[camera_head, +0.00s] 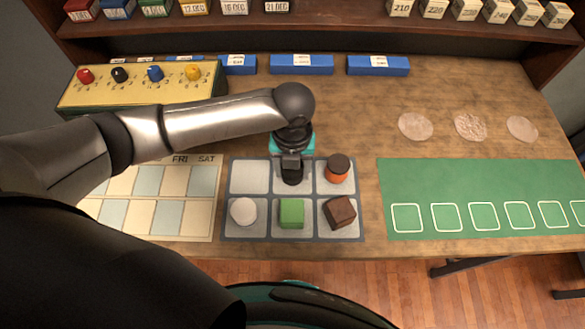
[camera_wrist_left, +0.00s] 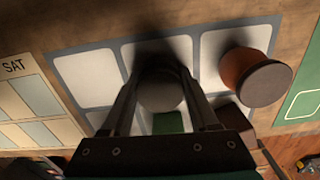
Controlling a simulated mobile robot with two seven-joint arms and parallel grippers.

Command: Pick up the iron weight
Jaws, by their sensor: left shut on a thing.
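The iron weight (camera_wrist_left: 160,92), dark grey and rounded, sits between the two fingers of my left gripper (camera_wrist_left: 163,100) in the left wrist view. In the head view my left gripper (camera_head: 291,177) points down over the top middle compartment of the grey six-compartment tray (camera_head: 225,198). The gripper is shut on the weight and largely hides it in the head view. Whether the weight still touches the tray I cannot tell. My right gripper is not in view.
The tray also holds an orange dark-topped cylinder (camera_head: 337,170), white disc (camera_head: 244,211), green cube (camera_head: 291,213) and brown block (camera_head: 340,212). The top left compartment (camera_head: 250,176) is empty. A calendar board (camera_head: 150,196) lies left, a green mat (camera_head: 480,185) right.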

